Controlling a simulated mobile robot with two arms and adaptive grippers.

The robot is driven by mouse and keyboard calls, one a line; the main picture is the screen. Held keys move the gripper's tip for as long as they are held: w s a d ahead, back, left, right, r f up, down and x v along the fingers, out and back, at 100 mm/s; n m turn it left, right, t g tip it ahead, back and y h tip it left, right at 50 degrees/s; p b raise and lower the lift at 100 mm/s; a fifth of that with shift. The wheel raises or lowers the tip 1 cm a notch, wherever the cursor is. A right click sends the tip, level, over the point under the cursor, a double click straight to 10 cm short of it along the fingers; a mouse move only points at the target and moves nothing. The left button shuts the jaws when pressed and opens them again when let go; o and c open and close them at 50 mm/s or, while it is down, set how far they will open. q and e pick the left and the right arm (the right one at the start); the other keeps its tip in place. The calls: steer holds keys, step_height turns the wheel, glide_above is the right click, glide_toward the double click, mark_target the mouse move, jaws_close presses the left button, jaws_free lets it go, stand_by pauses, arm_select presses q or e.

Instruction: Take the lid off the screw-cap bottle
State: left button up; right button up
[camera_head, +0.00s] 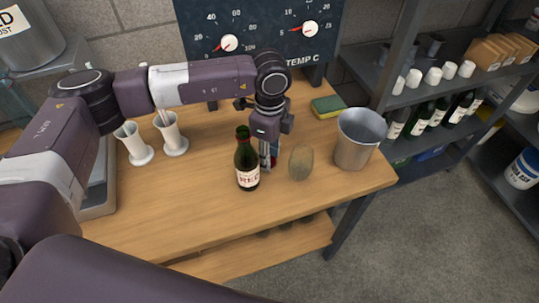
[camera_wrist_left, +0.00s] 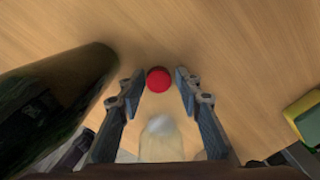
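A dark green bottle (camera_head: 246,170) with a pale "RED" label stands upright near the table's front edge. Its neck and top are dark, and I cannot make out a separate lid. In the left wrist view the green bottle (camera_wrist_left: 62,88) lies outside the fingers, on the left. My left gripper (camera_head: 269,160) points down just behind and right of it, partly hidden by it. In the left wrist view the gripper (camera_wrist_left: 159,88) is open, with a round red thing (camera_wrist_left: 159,79) between the fingertips and gaps on both sides. My right gripper is not in view.
A rounded greyish object (camera_head: 301,162) stands close right of the gripper. A metal bucket (camera_head: 357,138), a sponge (camera_head: 327,107) and two white cups (camera_head: 172,133) are on the table (camera_head: 200,205). A gauge panel (camera_head: 262,35) stands behind. The table's front is clear.

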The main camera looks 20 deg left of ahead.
arm_select(q)
steer(key=shift+o, duration=0.2)
steer(key=shift+r+p, duration=0.3)
steer(key=shift+p, duration=0.05)
step_height(320, 180, up, 12)
steer(key=p, duration=0.6)
steer(key=shift+s+f, duration=0.1)
steer(key=shift+f, duration=0.1)
